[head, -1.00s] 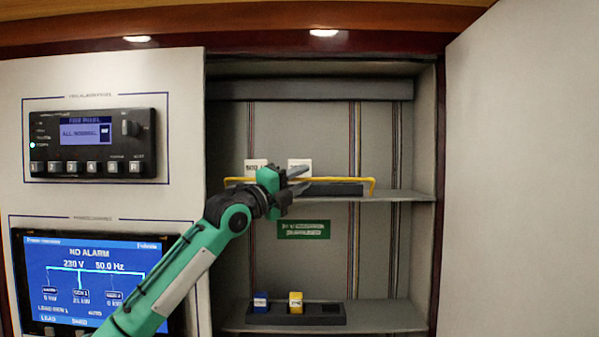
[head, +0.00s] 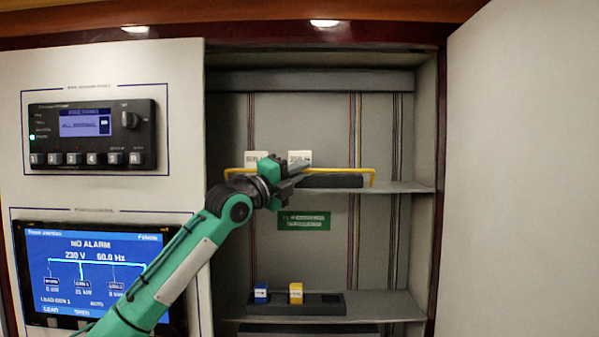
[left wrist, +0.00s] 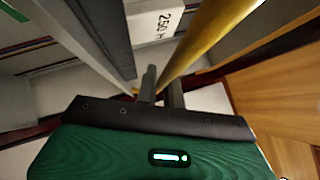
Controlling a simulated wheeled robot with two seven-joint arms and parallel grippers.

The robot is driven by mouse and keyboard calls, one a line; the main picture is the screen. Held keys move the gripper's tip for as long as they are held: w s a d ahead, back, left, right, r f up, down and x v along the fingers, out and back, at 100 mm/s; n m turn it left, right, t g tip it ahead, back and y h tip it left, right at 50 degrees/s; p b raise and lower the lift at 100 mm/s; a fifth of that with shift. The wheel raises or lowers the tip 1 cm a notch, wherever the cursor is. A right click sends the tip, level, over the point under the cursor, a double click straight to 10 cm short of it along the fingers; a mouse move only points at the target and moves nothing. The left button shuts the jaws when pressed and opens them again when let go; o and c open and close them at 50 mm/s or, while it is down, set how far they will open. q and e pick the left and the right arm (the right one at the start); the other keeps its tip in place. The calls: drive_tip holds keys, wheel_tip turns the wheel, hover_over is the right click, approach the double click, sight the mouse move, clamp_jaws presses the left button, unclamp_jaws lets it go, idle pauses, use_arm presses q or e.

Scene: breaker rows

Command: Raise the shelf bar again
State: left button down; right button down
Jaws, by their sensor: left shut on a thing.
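The shelf bar is a thin yellow rail (head: 345,169) along the front of the upper shelf (head: 405,187), bent down at both ends. My left gripper (head: 298,172) is at the middle of the bar and shut on it; the gripper hides that stretch of bar. In the left wrist view the yellow bar (left wrist: 205,40) runs down to the grey fingers (left wrist: 162,88). Two white breakers stand behind the bar: one at left (head: 256,158) and one at right (head: 300,157), whose label reads about 250 in the left wrist view (left wrist: 152,22). My right gripper is out of view.
A green sign (head: 304,221) hangs between the shelves. Panels stand at left; a pale door (head: 520,170) bounds the right.

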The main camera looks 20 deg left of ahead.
use_arm(q)
drive_tip(key=shift+w+r+n, duration=0.1)
drive_tip(key=shift+r+n, duration=0.05)
drive_tip(key=shift+n, duration=0.15)
drive_tip(key=shift+w+a+r+n+g+y, duration=0.1)
drive_tip(key=shift+w+r+n+g+y, duration=0.05)
drive_tip(key=shift+w+n+g+y, duration=0.6)
drive_tip(key=shift+w+a+r+n+g+y, duration=0.2)
drive_tip(key=shift+n+g, duration=0.4)
drive_tip(key=shift+n, duration=0.4)
drive_tip(key=shift+w+a+r+n+g+y, duration=0.1)
drive_tip(key=shift+w+n+g+y, duration=0.25)
drive_tip(key=shift+n+g+y, duration=0.4)
drive_tip(key=c, duration=1.5)
unclamp_jaws()
drive_tip(key=shift+w+f, duration=0.1)
drive_tip(key=shift+f, duration=0.05)
drive_tip(key=shift+f, duration=0.1)
